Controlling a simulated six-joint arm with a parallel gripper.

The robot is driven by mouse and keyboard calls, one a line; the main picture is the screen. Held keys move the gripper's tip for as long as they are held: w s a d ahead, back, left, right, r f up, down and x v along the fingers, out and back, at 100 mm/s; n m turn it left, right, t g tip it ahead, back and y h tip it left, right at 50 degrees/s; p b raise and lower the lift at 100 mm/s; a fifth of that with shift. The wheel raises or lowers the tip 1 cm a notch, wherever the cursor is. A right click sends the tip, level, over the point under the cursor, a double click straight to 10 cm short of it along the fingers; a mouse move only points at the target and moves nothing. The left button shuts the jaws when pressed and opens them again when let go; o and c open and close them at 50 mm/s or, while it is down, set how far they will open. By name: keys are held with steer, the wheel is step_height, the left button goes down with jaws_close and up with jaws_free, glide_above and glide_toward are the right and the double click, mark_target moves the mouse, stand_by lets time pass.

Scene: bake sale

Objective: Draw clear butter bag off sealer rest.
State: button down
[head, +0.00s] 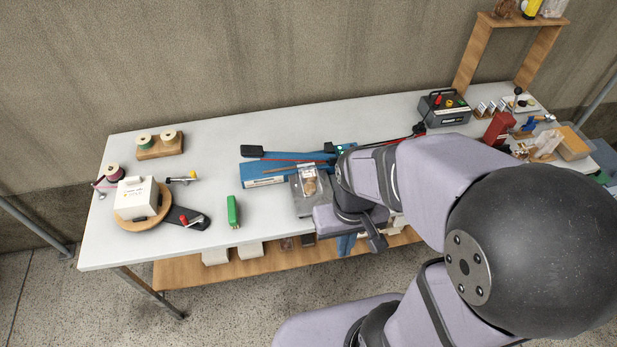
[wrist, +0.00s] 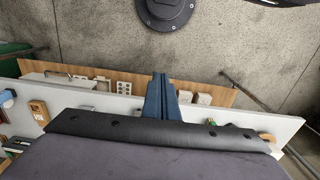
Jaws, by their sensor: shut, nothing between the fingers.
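The clear butter bag (head: 309,186) lies on a grey rest (head: 302,209) at the front of the blue sealer (head: 264,180), near the table's front edge in the head view. Brown and white show in the bag. My gripper (head: 346,244) hangs right of the bag and nearer the camera, apart from it, over the table's front edge. In the wrist view, its blue fingers (wrist: 160,95) are together with nothing between them. My arm hides the table just right of the bag. I cannot make out the bag in the wrist view.
A green block (head: 233,211) stands left of the rest. A white box (head: 136,197) sits on a round board at the far left, with spools (head: 159,143) behind. A black box (head: 443,108) and a wooden frame (head: 474,60) stand right. A wooden shelf (head: 190,272) runs below.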

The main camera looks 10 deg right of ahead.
steer(key=c, duration=1.6)
jaws_free()
steer(key=shift+f, duration=0.2)
steer(key=shift+c, duration=0.2)
steer(key=o, duration=0.8)
steer(key=f+b, duration=0.1)
steer(key=f, duration=0.1)
steer(key=f+b, duration=0.1)
steer(key=shift+s+b, duration=0.25)
steer(key=shift+b, duration=0.1)
steer(key=shift+o, duration=0.2)
steer(key=t+b, duration=0.4)
steer(key=b, duration=0.6)
glide_toward(312, 184)
steer(key=f, duration=0.1)
steer(key=shift+t, duration=0.3)
steer(key=shift+p+x, duration=1.15)
steer(key=shift+x, duration=2.75)
